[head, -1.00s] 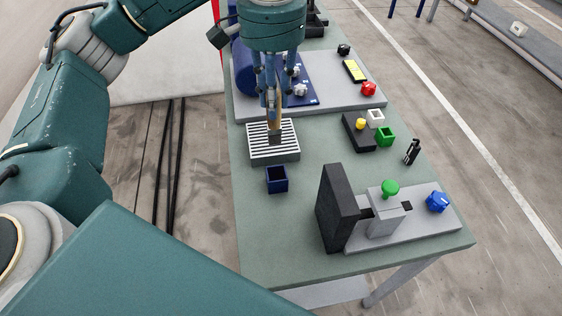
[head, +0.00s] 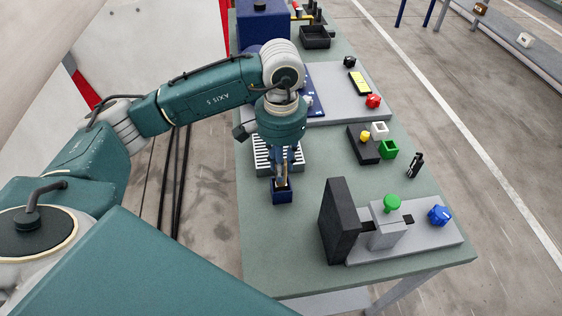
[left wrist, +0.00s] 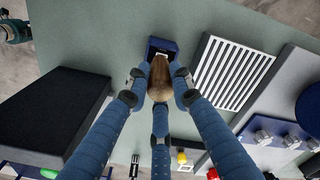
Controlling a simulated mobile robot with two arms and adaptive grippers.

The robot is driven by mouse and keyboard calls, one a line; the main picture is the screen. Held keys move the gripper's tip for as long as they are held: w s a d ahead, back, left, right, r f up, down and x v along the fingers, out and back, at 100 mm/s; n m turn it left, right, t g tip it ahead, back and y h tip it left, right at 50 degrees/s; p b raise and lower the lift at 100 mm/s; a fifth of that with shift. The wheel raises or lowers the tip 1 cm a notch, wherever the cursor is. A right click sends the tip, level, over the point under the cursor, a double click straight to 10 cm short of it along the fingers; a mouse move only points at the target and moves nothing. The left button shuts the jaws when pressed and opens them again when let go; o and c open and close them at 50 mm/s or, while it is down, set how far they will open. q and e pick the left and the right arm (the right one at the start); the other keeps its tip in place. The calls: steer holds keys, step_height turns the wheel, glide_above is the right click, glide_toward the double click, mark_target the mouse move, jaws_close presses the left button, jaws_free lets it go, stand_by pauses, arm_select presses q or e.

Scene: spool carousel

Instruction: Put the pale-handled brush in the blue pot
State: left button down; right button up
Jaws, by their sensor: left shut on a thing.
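My left gripper (head: 282,178) points straight down and is shut on the brush (left wrist: 159,80). The brush's brownish, wood-like end sits between the fingers in the left wrist view. In the head view the brush (head: 282,174) hangs upright over the small square dark blue pot (head: 282,197). Its lower end is at the pot's opening; I cannot tell how deep it reaches. The pot's rim also shows in the left wrist view (left wrist: 162,42), partly hidden behind the brush. My right gripper is not in view.
A slatted grey rack (head: 289,166) stands just behind the pot. A tall black block (head: 340,222) stands to the right, beside a grey fixture with a green knob (head: 392,203). Green and white cups and a black block lie further right. The table front-left is clear.

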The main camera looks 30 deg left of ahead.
arm_select(q)
steer(key=shift+f+b, duration=0.2)
steer(key=shift+b, duration=0.1)
steer(key=c, duration=1.5)
jaws_free()
steer(key=shift+r, duration=0.1)
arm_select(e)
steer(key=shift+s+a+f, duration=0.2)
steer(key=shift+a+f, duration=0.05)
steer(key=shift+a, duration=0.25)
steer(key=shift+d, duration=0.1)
arm_select(q)
steer(key=shift+r+p, duration=0.25)
steer(key=shift+p, duration=0.15)
step_height(320, 180, up, 4)
steer(key=shift+w+r+b, duration=0.1)
steer(key=shift+r+b, duration=0.05)
steer(key=shift+b, duration=1.1)
step_height(320, 180, up, 6)
steer(key=shift+r, duration=0.75)
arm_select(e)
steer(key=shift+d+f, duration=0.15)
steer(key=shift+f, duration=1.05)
